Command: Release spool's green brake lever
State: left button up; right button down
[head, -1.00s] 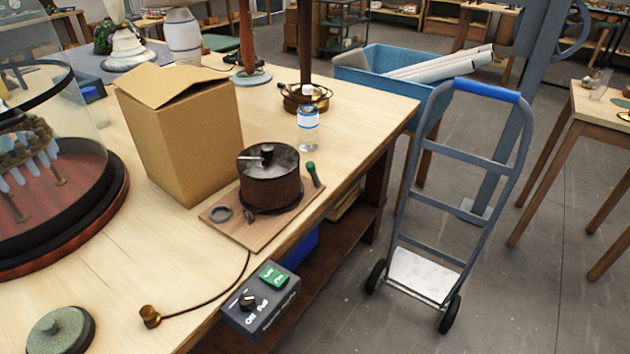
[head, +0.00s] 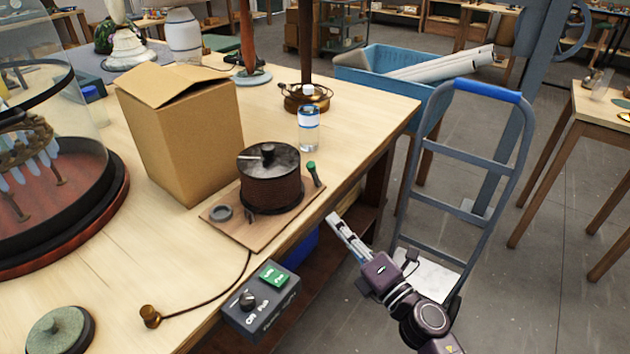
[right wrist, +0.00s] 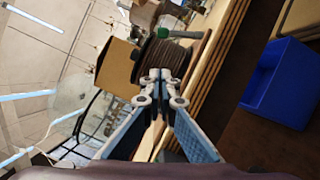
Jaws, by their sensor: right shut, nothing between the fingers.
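The spool (head: 270,178), wound with dark brown cord, stands on a wooden board (head: 228,228) near the table's front edge. Its green-tipped brake lever (head: 313,172) stands up at the spool's right side, leaning slightly. In the right wrist view the spool (right wrist: 165,58) is beyond my fingers, and the green lever tip (right wrist: 188,35) shows above them. My right gripper (head: 335,219) is shut and empty, off the table's front edge, below and right of the lever and apart from it. In the right wrist view its fingertips (right wrist: 160,75) are together. My left gripper is not in view.
A cardboard box (head: 185,140) stands behind the spool at left, and a clear bottle (head: 309,130) behind the lever. A switch box (head: 262,300) sits at the table's edge. A hand truck (head: 470,150) stands on the floor at right. A blue bin (right wrist: 285,85) is below the tabletop.

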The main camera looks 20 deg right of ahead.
aim_at(315, 175)
jog(key=p+x, duration=0.1)
jog(key=x, duration=0.9)
jog(key=shift+p, duration=0.3)
jog(key=w, duration=0.1)
jog(key=w+d+r, duration=0.1)
jog(key=shift+w+d, duration=0.2)
jog(key=shift+w, duration=0.15)
jog(key=shift+w+d+r, duration=0.1)
jog(key=shift+w+d, duration=0.1)
jog(key=shift+w, duration=0.15)
jog(key=shift+r+p, duration=0.1)
jog(key=shift+p, duration=0.25)
